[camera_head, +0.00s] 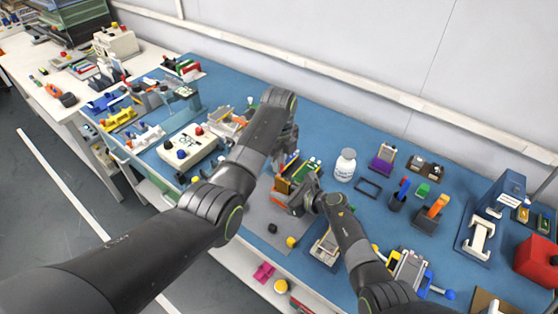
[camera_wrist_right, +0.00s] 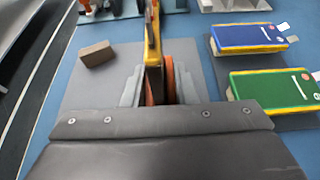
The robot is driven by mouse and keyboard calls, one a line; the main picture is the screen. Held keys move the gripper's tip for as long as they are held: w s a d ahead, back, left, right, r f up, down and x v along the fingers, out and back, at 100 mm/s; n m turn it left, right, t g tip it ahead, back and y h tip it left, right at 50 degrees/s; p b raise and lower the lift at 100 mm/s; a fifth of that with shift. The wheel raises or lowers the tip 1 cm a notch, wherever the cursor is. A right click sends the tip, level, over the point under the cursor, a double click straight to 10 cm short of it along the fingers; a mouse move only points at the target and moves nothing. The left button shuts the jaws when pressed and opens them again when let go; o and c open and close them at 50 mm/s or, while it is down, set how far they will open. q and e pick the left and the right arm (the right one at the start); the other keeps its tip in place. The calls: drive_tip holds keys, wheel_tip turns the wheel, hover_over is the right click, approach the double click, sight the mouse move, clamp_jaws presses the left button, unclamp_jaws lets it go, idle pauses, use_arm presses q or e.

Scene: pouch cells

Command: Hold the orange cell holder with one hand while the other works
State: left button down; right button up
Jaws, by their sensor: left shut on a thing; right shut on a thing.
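The orange cell holder (camera_head: 283,186), a thin orange plate with yellow edges, stands on edge at my right gripper (camera_head: 291,200). In the right wrist view I see the orange cell holder (camera_wrist_right: 153,50) nearly edge-on, between the grey fingers of my right gripper (camera_wrist_right: 159,88), which is shut on it. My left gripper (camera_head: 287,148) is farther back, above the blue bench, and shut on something. Its own arm and wrist hide most of what it holds. I cannot tell whether the holder touches the grey mat (camera_head: 262,224) below it.
A blue holder (camera_wrist_right: 249,37) and a green holder (camera_wrist_right: 274,90), both yellow-edged, lie flat on dark trays at right. A small brown block (camera_wrist_right: 96,53) sits on the mat at left. A white bottle (camera_head: 345,165) stands behind my right arm. The bench is crowded on both sides.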

use_arm(q)
drive_tip(key=shift+f, duration=1.4)
idle(0.4)
drive_tip(key=c, duration=1.4)
unclamp_jaws()
drive_tip(key=shift+o, duration=0.2)
drive_tip(key=shift+r, duration=0.1)
wheel_tip(320, 180, up, 12)
